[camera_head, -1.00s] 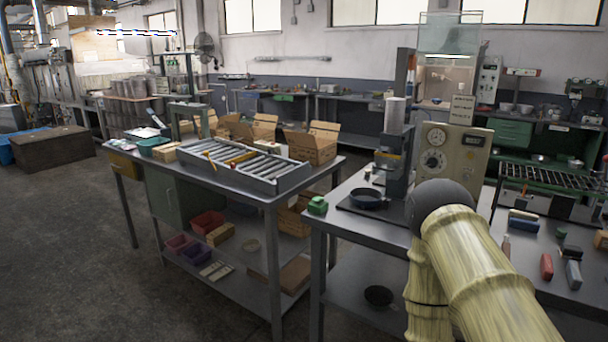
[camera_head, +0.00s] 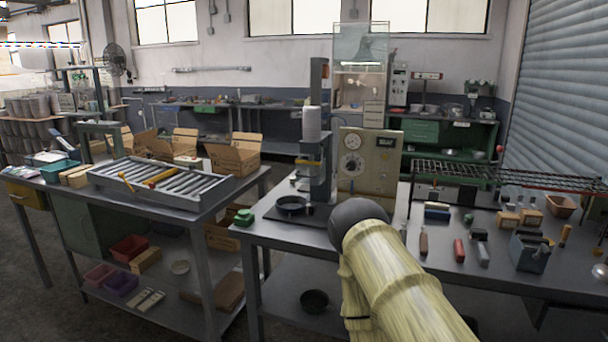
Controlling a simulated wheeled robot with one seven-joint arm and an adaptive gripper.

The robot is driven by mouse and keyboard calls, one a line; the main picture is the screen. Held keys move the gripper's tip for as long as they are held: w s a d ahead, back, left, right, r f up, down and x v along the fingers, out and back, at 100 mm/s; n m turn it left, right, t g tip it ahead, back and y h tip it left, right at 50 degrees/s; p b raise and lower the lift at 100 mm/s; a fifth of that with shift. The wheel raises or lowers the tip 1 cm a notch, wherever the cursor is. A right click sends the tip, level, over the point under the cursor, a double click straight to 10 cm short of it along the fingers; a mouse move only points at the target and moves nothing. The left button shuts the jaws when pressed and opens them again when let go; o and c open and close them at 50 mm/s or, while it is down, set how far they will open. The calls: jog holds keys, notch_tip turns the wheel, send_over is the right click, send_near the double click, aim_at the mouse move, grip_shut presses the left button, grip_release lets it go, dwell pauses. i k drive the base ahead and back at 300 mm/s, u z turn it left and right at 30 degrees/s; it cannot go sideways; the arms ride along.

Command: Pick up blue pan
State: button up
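A dark round pan (camera_head: 291,206) sits on a dark plate at the left of the near workbench (camera_head: 262,232), in front of the press-like machine (camera_head: 322,170). It looks dark blue to black. A second dark pan (camera_head: 314,301) lies on the shelf below the bench. My arm rises from the lower right and ends in view at a dark rounded joint, right of the upper pan. My gripper is not in view.
A green object (camera_head: 244,217) stands at the bench's left corner. A roller tray (camera_head: 165,183) and open cardboard boxes (camera_head: 235,155) occupy the left table. Hand tools and a grey toolbox (camera_head: 528,251) lie at the right. A control box (camera_head: 370,160) stands behind.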

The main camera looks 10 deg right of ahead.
aim_at(295, 205)
jog(key=u, duration=3.1)
jog(key=k, duration=1.6)
jog(key=z, duration=2.05)
jog(key=i, duration=1)
jog(key=u, duration=0.05)
